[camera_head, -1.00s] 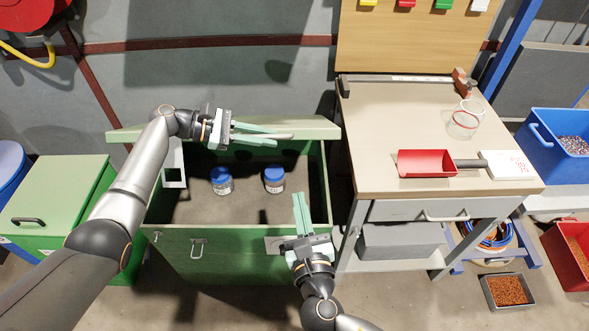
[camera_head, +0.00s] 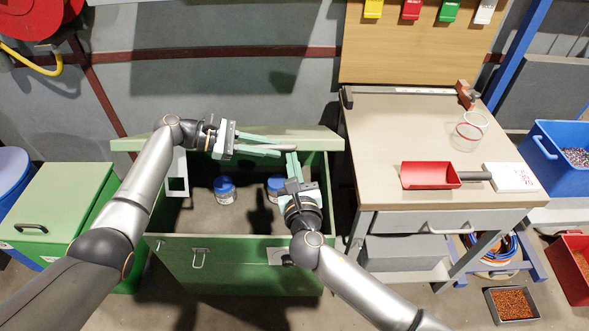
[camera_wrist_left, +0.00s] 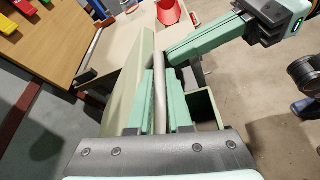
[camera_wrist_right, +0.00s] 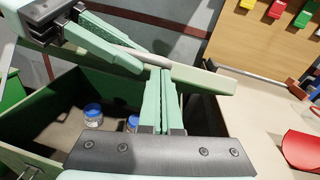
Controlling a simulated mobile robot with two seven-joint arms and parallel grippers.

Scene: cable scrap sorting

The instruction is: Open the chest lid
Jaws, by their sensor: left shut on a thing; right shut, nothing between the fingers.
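The green chest (camera_head: 215,265) stands open in the head view, its inside visible. Its green lid (camera_head: 322,140) is raised along the back edge and seen nearly edge-on. My left gripper (camera_head: 275,149) is over the back of the chest, shut on a pale bar (camera_wrist_left: 160,98) beside the lid (camera_wrist_left: 133,85). My right gripper (camera_head: 292,157) is shut and empty, pointing at the lid. In the right wrist view its fingertips (camera_wrist_right: 160,72) are close to the bar's free end; contact is unclear. A hasp (camera_head: 199,257) hangs on the chest front.
Two blue-capped jars (camera_head: 225,190) stand inside the chest; the right one is partly hidden by my right gripper. A workbench (camera_head: 400,120) with a red scoop (camera_head: 430,175) stands close on the right. A green bin (camera_head: 60,205) is on the left.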

